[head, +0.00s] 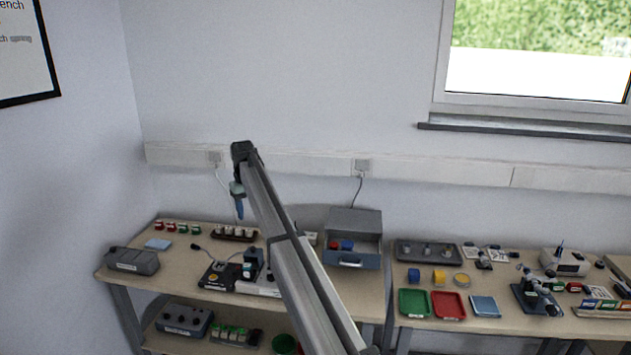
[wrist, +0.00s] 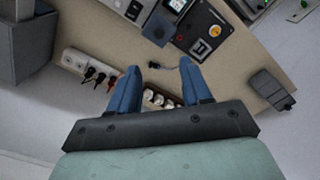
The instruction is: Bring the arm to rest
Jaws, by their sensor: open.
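My gripper (head: 240,208) hangs at the end of my raised arm, above the back of the left bench (head: 180,283) in the head view. Its blue fingers point down. In the wrist view my gripper (wrist: 159,82) has its two blue fingers spread apart with nothing between them, so it is open and empty. Below the fingers a dark rack with several pale round pieces (wrist: 160,99) shows partly between them. The same rack stands near the bench's back edge in the head view (head: 233,233). The gripper is apart from the bench and everything on it.
A grey box with a drawer (head: 352,238) stands at the bench's right. A dark device (head: 218,274) and a grey case (head: 133,260) sit nearer the front. The right bench holds a green tray (head: 414,303), a red tray (head: 448,305) and a microscope-like instrument (head: 536,292).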

